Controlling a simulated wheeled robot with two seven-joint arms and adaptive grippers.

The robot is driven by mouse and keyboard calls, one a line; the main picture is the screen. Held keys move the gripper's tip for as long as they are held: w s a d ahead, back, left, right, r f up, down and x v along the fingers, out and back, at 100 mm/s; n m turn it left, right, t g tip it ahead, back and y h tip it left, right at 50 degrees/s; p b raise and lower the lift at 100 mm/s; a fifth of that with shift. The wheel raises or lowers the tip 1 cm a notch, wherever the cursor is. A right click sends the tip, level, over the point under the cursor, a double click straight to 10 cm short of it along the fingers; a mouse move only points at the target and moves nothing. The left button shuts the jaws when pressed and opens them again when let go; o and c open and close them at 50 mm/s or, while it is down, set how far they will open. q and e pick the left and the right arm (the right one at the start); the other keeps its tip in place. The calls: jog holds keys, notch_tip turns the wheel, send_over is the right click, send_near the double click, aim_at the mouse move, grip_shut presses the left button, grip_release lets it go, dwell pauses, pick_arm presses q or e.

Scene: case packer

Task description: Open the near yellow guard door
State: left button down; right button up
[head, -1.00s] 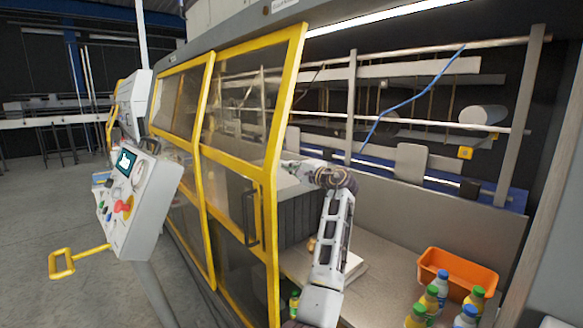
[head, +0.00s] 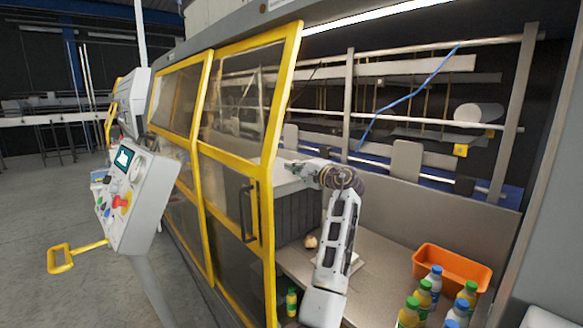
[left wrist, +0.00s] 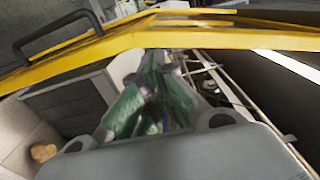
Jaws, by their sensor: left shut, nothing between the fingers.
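The near yellow guard door (head: 262,170) is a yellow frame with clear panels and a black handle (head: 249,212). The machine opening to the right of its free edge is uncovered. My left gripper (head: 291,166) is at the inner side of that edge, around mid-height, with the arm reaching up from below. It is shut and empty. In the left wrist view the yellow door frame (left wrist: 200,33) crosses above the blurred fingers (left wrist: 157,65), and the handle (left wrist: 58,32) is at upper left. I cannot tell whether the fingers touch the frame. My right gripper is out of view.
The other yellow door (head: 180,105) stands to the left, beside a control panel (head: 130,200) on a post. Inside the machine, an orange bin (head: 452,268) and several bottles (head: 424,297) stand at lower right. Rails and a blue hose (head: 400,102) are behind.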

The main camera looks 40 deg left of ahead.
pick_arm(q)
jog(key=d+b, duration=0.1)
jog(key=d, duration=0.6)
jog(key=shift+s+d+b, duration=0.3)
dwell(0.3)
